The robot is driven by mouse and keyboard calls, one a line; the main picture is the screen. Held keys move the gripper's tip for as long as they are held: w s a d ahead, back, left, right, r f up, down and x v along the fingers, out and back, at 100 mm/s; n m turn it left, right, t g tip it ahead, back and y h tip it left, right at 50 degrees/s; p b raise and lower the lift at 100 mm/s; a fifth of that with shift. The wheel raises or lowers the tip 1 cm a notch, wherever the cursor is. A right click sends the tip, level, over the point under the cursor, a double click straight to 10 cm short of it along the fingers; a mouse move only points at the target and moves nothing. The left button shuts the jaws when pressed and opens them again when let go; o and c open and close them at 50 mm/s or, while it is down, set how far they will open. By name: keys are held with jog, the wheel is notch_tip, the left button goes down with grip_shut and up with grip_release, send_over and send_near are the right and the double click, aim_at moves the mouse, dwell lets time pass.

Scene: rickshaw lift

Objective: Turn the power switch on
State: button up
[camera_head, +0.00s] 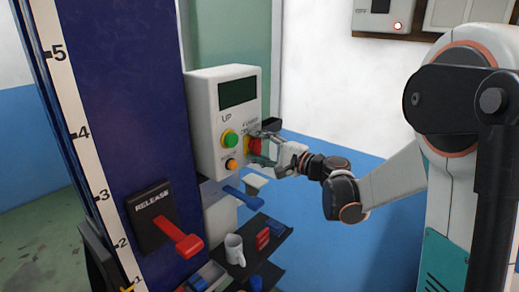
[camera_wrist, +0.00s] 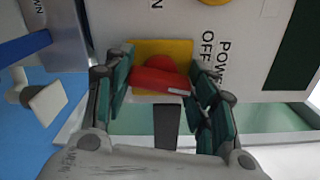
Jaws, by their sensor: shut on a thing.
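The power switch (camera_head: 255,146) is a red rotary knob on a yellow plate, low on the right side of the white control box (camera_head: 203,105). It also shows in the wrist view as the red knob (camera_wrist: 160,75) on the yellow plate, with "POWER" and "OFF" printed beside it. In that view its grip bar lies roughly level, slightly tilted. My gripper (camera_head: 263,143) is at the switch, its teal-padded fingers on both sides of the knob and shut on it. The fingers hide part of the knob and plate in the head view.
The box also has a dark screen (camera_head: 237,92), a green button (camera_head: 230,139) and an orange button (camera_head: 231,164). A blue lever (camera_head: 243,196) and a red release lever (camera_head: 181,237) stick out below. A mug (camera_head: 234,249) stands on a dark shelf underneath.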

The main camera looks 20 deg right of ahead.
jog(key=m, duration=0.5)
jog(key=shift+b, duration=0.35)
jog(key=shift+m, duration=0.3)
jog(key=o, duration=1.1)
jog(key=v, duration=1.2)
